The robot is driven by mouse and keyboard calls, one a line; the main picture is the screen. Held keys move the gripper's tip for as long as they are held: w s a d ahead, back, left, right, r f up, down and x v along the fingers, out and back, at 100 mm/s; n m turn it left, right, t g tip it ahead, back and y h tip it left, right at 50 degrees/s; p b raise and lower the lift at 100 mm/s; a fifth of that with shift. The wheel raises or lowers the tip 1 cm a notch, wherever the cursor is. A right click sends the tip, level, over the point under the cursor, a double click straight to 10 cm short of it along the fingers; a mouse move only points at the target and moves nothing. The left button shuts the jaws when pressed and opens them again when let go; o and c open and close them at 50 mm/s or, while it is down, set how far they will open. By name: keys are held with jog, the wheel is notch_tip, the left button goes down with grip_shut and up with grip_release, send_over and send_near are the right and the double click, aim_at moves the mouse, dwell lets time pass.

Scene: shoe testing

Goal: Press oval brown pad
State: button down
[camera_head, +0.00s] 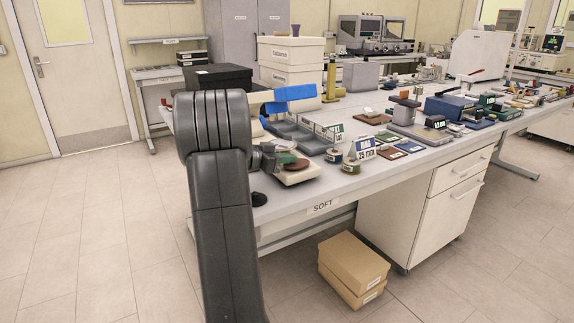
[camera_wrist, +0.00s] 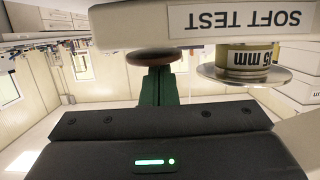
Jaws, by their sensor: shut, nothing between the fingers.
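The oval brown pad (camera_head: 291,164) sits on a pale tester base (camera_head: 299,177) near the table's front left corner. In the wrist view, which is upside down, the pad (camera_wrist: 155,57) shows as a brown disc beside the base's "SOFT TEST" label (camera_wrist: 240,20). My gripper (camera_head: 270,158) is just left of the pad in the head view, partly hidden by my arm. In the wrist view its dark green fingers (camera_wrist: 157,72) are together and empty, with their tips at the pad's edge in the picture. I cannot tell whether they touch it.
A round weight marked in mm (camera_wrist: 245,60) stands beside the base in the wrist view. Table clutter lies behind. Cardboard boxes (camera_head: 352,268) sit on the floor; the left floor is clear.

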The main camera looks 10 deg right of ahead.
notch_tip(320, 180, up, 2)
jog(key=shift+r, duration=0.25)
jog(key=b+v, duration=0.1)
jog(key=v, duration=0.9)
jog(key=shift+r, duration=0.1)
jog(key=x, duration=0.7)
jog(key=shift+d+r+p, duration=0.1)
jog(key=shift+p, duration=0.3)
jog(key=shift+w+d+r+p, duration=0.15)
jog(key=shift+w+d+p, duration=0.1)
jog(key=shift+p, duration=0.25)
jog(key=shift+r+p, duration=0.15)
jog(key=shift+p, duration=0.8)
jog(key=shift+w+d+p, duration=0.1)
jog(key=shift+w+p, duration=0.05)
jog(key=shift+p, duration=1.1)
jog(key=p, duration=0.5)
jog(key=shift+w+d+r, duration=0.1)
jog(key=shift+d+r, duration=0.05)
jog(key=shift+d, duration=0.1)
